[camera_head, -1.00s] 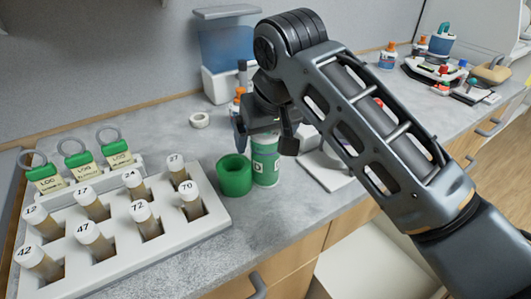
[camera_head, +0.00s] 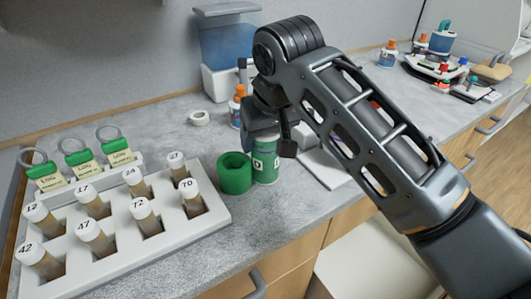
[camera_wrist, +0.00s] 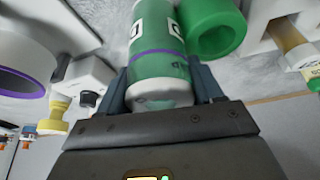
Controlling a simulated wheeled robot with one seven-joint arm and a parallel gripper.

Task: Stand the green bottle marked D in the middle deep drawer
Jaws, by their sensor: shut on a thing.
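The green bottle marked D (camera_head: 265,162) stands upright on the grey counter, just right of a green ring-shaped holder (camera_head: 235,174). My gripper (camera_head: 263,128) is over the bottle's upper end, partly hidden by my arm. In the wrist view the bottle (camera_wrist: 158,45) lies between the two fingers of my gripper (camera_wrist: 160,92), which are shut on its pale end. Wooden drawer fronts (camera_head: 285,270) run below the counter edge. A pale surface (camera_head: 365,262) shows below the counter, partly behind my arm; I cannot tell whether it is the middle deep drawer standing open.
A white rack (camera_head: 120,262) of numbered vials fills the left, with green-tagged padlocks (camera_head: 75,160) behind it. An orange-capped bottle (camera_head: 237,108) and a blue-and-white container (camera_head: 228,60) stand behind my gripper. A white tape roll (camera_head: 200,118) lies on the counter.

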